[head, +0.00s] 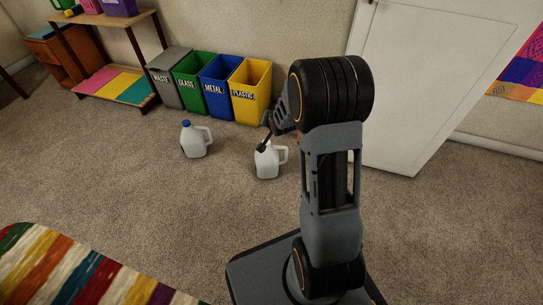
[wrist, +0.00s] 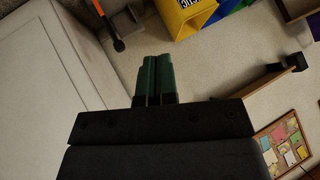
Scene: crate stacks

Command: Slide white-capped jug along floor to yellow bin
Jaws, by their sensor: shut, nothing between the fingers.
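A white jug (head: 268,163) stands upright on the carpet in front of the yellow bin, handle to the right. Its top is partly hidden by my gripper, so its cap colour cannot be made out. A second white jug (head: 194,142) with a blue cap stands to its left. The yellow bin (head: 250,95), marked PLASTIC, stands against the wall; part of it shows in the wrist view (wrist: 190,18). My gripper (wrist: 156,57) is shut and empty, its green fingers together. In the head view it appears over the nearer jug's top; contact cannot be judged. The wrist view shows no jug.
Blue (head: 217,88), green (head: 190,84) and grey (head: 168,79) bins stand left of the yellow one. A shelf (head: 120,85) is further left, a white door (head: 425,80) right. A striped rug (head: 85,270) lies front left. Carpet between jugs and bins is clear.

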